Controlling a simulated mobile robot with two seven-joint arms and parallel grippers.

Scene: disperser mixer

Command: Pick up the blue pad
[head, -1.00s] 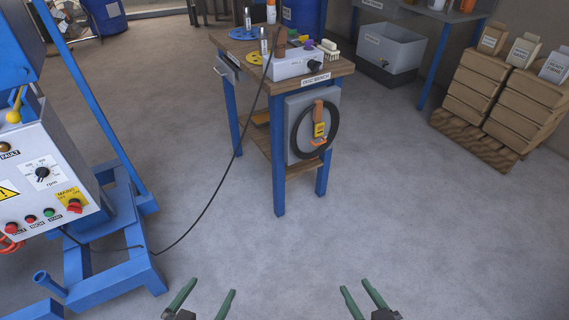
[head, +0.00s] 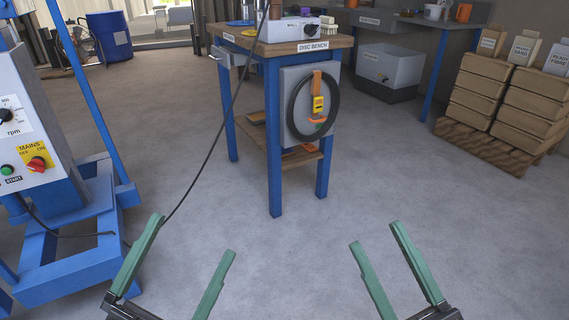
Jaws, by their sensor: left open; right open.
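I cannot make out a blue pad. My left gripper (head: 192,236) is open and empty over the floor at the lower left. My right gripper (head: 375,235) is open and empty over the floor at the lower right. Both are apart from the bench.
A blue-framed mixer with a control panel (head: 32,140) stands at the left. A black cable hangs between it and the bench. The floor before the bench is clear.

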